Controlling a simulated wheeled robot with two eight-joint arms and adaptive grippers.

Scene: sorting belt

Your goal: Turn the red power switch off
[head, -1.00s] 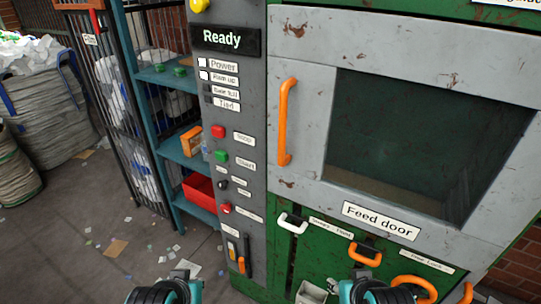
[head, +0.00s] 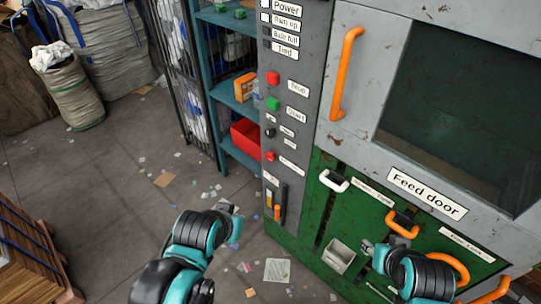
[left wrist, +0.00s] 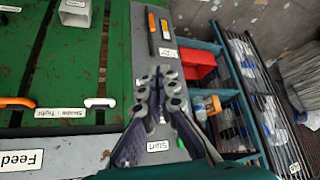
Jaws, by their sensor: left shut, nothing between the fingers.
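The grey control panel (head: 300,65) runs down the left side of the green machine. At its foot is a dark lever switch with an orange-red handle (head: 277,212); its label is too small to read. It also shows in the left wrist view as a dark and orange part (left wrist: 165,29). A red button (head: 273,77), a green start button (head: 272,103) and a small red control (head: 270,156) sit above it. My left gripper (head: 230,209) is shut and empty, left of the panel's lower end; it shows in the left wrist view (left wrist: 160,76). My right gripper (head: 367,247) is before the green front, its fingers unclear.
The feed door (head: 385,150) has a long orange handle (head: 346,73). White (head: 334,181) and orange handles stick out below it. A blue shelf with a red bin (head: 246,138) stands left of the panel. Litter lies on the otherwise open floor.

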